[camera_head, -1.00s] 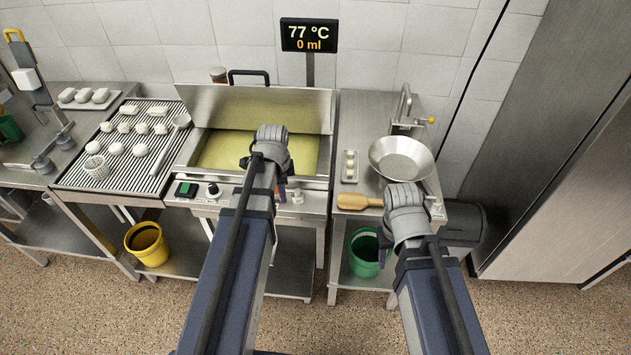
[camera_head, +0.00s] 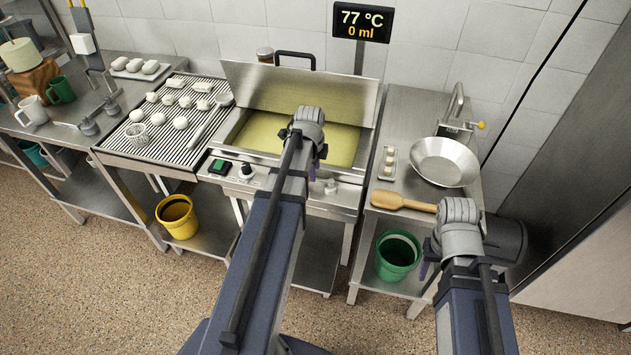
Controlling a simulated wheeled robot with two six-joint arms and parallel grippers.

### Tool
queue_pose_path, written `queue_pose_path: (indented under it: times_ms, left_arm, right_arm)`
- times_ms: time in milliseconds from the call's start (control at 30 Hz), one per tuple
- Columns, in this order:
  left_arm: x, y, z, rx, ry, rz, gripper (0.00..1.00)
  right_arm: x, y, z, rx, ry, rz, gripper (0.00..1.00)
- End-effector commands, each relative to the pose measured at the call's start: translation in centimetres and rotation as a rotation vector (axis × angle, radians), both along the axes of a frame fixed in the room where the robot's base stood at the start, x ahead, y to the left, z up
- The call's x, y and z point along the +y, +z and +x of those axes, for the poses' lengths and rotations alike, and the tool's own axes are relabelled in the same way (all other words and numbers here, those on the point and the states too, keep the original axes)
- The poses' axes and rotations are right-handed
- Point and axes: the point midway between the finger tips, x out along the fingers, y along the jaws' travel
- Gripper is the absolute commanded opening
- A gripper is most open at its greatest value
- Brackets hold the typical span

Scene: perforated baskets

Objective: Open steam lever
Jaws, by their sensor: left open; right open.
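No part is plainly recognisable as the steam lever. A tap with a small yellow handle (camera_head: 480,125) stands at the back of the right counter. My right gripper (camera_head: 456,222) is at the front of the right counter, beside a wooden-handled tool (camera_head: 402,202), apart from the tap. Both grippers are open, with no object visible in them.
A metal bowl (camera_head: 444,162) sits on the right counter. A ribbed drain board (camera_head: 150,105) holds several white pieces and a basket. Mugs (camera_head: 61,89) stand on the left counter. A yellow bucket (camera_head: 178,217) and a green bucket (camera_head: 397,256) are below. The front floor is open.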

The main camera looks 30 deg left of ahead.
Motion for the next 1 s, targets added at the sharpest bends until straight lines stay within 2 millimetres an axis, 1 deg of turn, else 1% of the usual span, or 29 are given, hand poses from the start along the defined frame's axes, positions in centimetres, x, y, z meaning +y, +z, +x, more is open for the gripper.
queue_pose_path:
  times_ms: [33,233,367,633,667,1000]
  left_arm:
    - [0.0,-1.4,0.2,0.000,0.000,0.000,0.46]
    - [0.1,-3.6,0.7,0.000,0.000,0.000,0.46]
    - [0.2,-4.2,0.8,0.000,0.000,0.000,0.46]
    - [0.2,-4.1,0.8,0.000,0.000,0.000,0.46]
    - [0.2,-4.1,0.8,0.000,0.000,0.000,0.45]
    - [0.2,-4.1,0.8,0.000,0.000,0.000,0.06]
  right_arm:
    - [0.0,-1.4,0.0,0.000,0.000,0.000,0.50]
    - [0.0,-3.6,0.0,0.000,0.000,0.000,0.50]
    - [0.0,-4.2,0.0,0.000,0.000,0.000,0.50]
    - [0.0,-4.1,0.0,0.000,0.000,0.000,0.50]
    - [0.0,-4.1,0.0,0.000,0.000,0.000,0.50]
    - [0.0,-4.1,0.0,0.000,0.000,0.000,0.50]
